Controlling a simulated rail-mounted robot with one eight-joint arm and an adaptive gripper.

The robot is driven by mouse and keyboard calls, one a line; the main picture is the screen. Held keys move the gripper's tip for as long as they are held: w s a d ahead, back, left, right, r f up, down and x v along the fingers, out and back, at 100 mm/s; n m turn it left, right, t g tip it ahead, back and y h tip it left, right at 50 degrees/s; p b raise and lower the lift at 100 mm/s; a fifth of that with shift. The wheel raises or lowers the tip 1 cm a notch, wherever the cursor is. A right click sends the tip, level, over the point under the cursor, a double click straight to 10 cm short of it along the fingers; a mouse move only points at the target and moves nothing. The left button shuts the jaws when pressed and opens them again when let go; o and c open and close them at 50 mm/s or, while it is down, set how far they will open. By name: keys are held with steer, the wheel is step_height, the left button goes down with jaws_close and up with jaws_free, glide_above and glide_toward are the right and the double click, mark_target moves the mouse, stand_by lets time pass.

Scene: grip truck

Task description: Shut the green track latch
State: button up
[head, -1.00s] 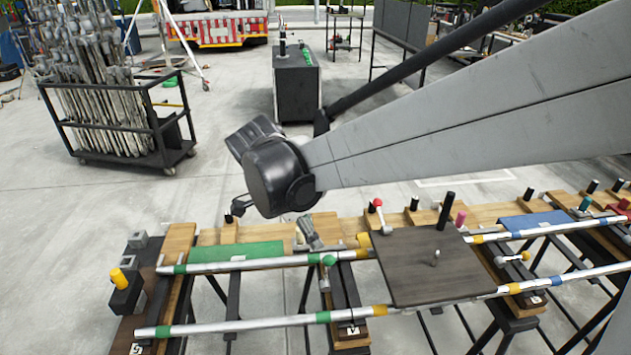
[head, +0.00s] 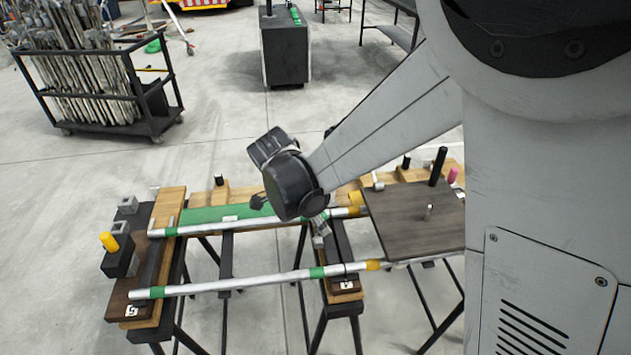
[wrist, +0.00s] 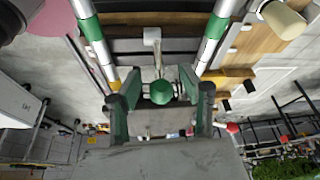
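The green track latch shows in the wrist view as a grey lever (wrist: 153,45) ending in a green ball knob (wrist: 161,92). My gripper (wrist: 160,84) is open, with a green-padded finger on each side of the knob. Gaps show between the knob and both fingers, so I see no grip. In the head view my gripper (head: 321,230) points down at the right end of the green-banded track, and my wrist and gripper hide the knob there. The two silver rails with green bands (head: 240,283) run left to right on wooden supports.
A dark board (head: 412,215) lies across the rails right of my gripper. A black block with a yellow knob (head: 109,242) sits at the far left. A cart of stands (head: 90,85) and a dark cabinet (head: 284,48) stand behind on open floor.

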steer(key=shift+w+d+f, duration=0.1)
steer(key=shift+d+f, duration=0.15)
steer(key=shift+f, duration=0.25)
jaws_close()
